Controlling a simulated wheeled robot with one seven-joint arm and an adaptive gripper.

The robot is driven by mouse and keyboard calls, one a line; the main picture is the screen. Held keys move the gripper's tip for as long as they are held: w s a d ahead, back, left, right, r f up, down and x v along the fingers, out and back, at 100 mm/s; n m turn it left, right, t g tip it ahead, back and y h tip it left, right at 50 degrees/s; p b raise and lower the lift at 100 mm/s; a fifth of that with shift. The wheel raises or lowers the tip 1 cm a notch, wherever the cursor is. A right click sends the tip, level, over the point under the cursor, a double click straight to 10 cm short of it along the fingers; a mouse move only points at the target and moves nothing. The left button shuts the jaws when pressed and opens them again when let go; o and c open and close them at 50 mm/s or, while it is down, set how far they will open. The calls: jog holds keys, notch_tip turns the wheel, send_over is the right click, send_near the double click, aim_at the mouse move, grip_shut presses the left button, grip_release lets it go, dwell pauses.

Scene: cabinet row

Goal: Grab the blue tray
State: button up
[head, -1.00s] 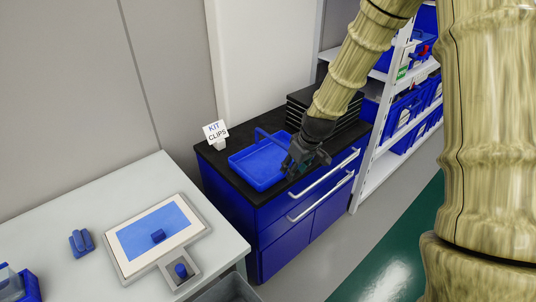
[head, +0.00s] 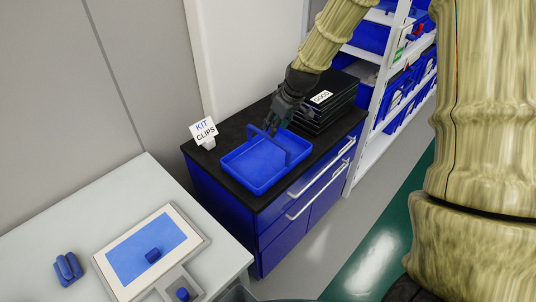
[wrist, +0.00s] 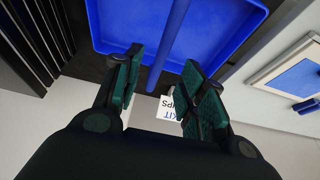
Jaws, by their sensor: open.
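The blue tray (head: 252,170) lies on the black top of a blue cabinet in the head view, with a handle (head: 270,144) arching over its middle. In the wrist view the tray (wrist: 222,28) fills the top, and its handle bar (wrist: 172,45) runs down between my fingers. My gripper (head: 275,122) is at the tray's back edge, near the top of the handle. In the wrist view my gripper (wrist: 160,82) is open, one finger on each side of the bar. I cannot tell whether either finger touches it.
A "KIT CLIPS" sign (head: 204,131) stands left of the tray. A black stack (head: 326,104) with a label is right of it. A white shelf with blue bins (head: 400,88) stands farther right. A light table (head: 60,235) with a framed blue panel is in front.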

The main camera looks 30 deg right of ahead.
aim_at(268, 136)
jog(key=shift+w+a+f, duration=0.2)
jog(key=shift+w+f, duration=0.15)
jog(key=shift+f, duration=0.15)
jog(key=shift+w+a+f, duration=0.2)
jog(key=shift+w+f, duration=0.1)
jog(key=shift+f, duration=0.15)
jog(key=shift+w+f, duration=0.1)
jog(key=shift+f, duration=0.2)
jog(key=shift+f+p, duration=0.2)
jog(key=shift+p, duration=0.1)
jog(key=shift+p+x, duration=0.7)
jog(key=shift+x, duration=0.25)
jog(key=shift+p+x, duration=0.6)
jog(key=shift+x, duration=1.1)
jog(key=shift+c, duration=0.2)
grip_shut()
